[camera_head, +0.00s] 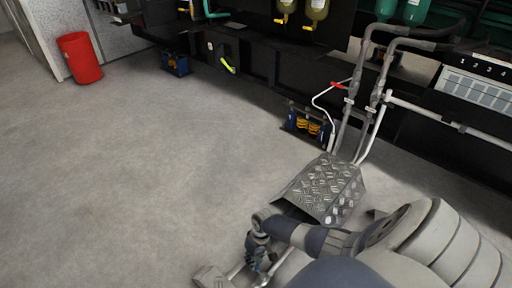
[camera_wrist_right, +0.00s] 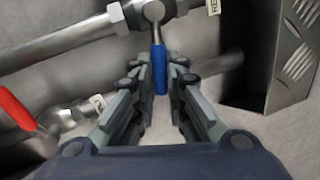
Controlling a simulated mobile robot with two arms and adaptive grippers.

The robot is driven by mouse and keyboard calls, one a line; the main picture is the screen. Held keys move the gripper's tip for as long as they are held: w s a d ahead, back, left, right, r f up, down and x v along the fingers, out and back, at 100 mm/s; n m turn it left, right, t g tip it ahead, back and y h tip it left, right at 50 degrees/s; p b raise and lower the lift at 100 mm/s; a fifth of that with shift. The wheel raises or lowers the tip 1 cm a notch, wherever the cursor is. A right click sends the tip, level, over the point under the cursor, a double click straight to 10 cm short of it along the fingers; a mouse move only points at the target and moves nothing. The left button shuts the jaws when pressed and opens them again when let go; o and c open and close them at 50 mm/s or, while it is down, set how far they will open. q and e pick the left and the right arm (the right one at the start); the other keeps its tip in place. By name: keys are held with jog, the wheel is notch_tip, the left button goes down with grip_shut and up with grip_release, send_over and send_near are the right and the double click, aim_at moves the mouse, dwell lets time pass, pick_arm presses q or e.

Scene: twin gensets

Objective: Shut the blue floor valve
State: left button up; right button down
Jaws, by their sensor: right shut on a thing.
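In the right wrist view, the blue valve lever (camera_wrist_right: 159,70) hangs from a metal valve body (camera_wrist_right: 148,12) on a pipe. The lever points toward my gripper and lies across the line of the pipe. My right gripper (camera_wrist_right: 160,75) is shut on the blue lever, with a finger on each side of its sleeve. In the head view, my right gripper (camera_head: 260,246) is low over the floor beside the pipes at the bottom. The blue lever is hard to make out there. My left gripper is not in view.
A red-handled lever (camera_wrist_right: 16,108) sits on a neighbouring pipe, left of my fingers. A checker-plate step cover (camera_head: 322,188) stands close to my right arm. Vertical pipes (camera_head: 356,110) rise behind it. A red bin (camera_head: 80,58) stands far left; the floor between is open.

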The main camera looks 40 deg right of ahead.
jog(key=shift+a+n+g, duration=0.3)
jog(key=shift+a+n, duration=0.35)
jog(key=shift+n, duration=0.45)
jog(key=shift+s, duration=0.1)
jog(key=c, duration=1.6)
grip_release()
jog(key=shift+a, duration=0.1)
jog(key=shift+c, duration=0.2)
jog(key=shift+w+d+r, duration=0.2)
jog(key=shift+r, duration=0.25)
notch_tip(320, 180, up, 11)
jog(key=d, duration=0.2)
jog(key=shift+f, duration=0.1)
